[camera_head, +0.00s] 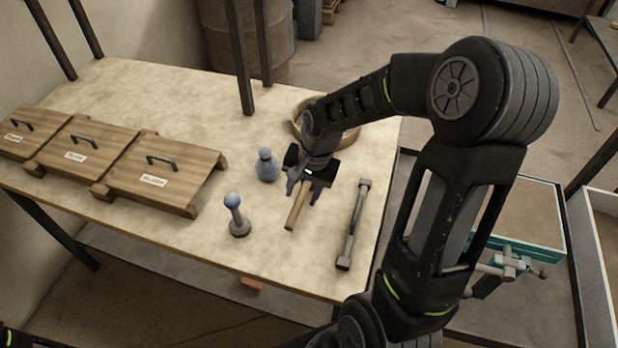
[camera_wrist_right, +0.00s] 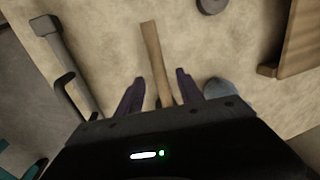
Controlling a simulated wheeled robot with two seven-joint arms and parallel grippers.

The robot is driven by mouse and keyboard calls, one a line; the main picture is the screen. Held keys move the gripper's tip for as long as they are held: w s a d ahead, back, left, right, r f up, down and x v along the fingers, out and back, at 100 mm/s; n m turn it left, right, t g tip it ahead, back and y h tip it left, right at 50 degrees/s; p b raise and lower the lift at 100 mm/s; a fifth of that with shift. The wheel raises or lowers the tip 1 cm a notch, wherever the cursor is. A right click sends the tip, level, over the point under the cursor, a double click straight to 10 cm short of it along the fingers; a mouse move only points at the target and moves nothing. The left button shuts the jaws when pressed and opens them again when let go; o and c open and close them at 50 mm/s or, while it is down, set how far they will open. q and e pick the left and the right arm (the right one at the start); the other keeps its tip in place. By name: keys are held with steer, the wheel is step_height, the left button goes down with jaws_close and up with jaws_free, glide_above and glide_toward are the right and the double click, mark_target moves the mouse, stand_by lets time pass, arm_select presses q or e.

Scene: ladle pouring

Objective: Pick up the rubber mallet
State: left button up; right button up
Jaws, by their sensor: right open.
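A light wooden handle (camera_head: 297,208), which fits the rubber mallet, lies on the table. Its head is hidden under my right gripper in the head view and behind the gripper body in the wrist view. My right gripper (camera_head: 303,192) is open above the handle and points down. In the right wrist view, the handle (camera_wrist_right: 152,50) runs between the two spread purple fingers of the gripper (camera_wrist_right: 159,76), with a gap on each side. My left gripper is not in view.
A grey metal tool (camera_head: 354,224) lies to the right. A blue-grey bottle (camera_head: 267,165) and a blue-knobbed upright piece (camera_head: 235,214) stand to the left. A round wooden rim (camera_head: 348,136) is behind the gripper. Three wooden lids (camera_head: 160,178) with handles line the left side of the table (camera_head: 180,105).

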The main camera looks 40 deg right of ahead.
mark_target(300, 199)
steer(key=f, duration=0.4)
steer(key=shift+w+a+f+p, duration=0.2)
steer(key=shift+w+a+p, duration=0.05)
steer(key=shift+w+p, duration=0.1)
steer(key=shift+c, duration=0.5)
jaws_close()
steer(key=shift+r, duration=0.1)
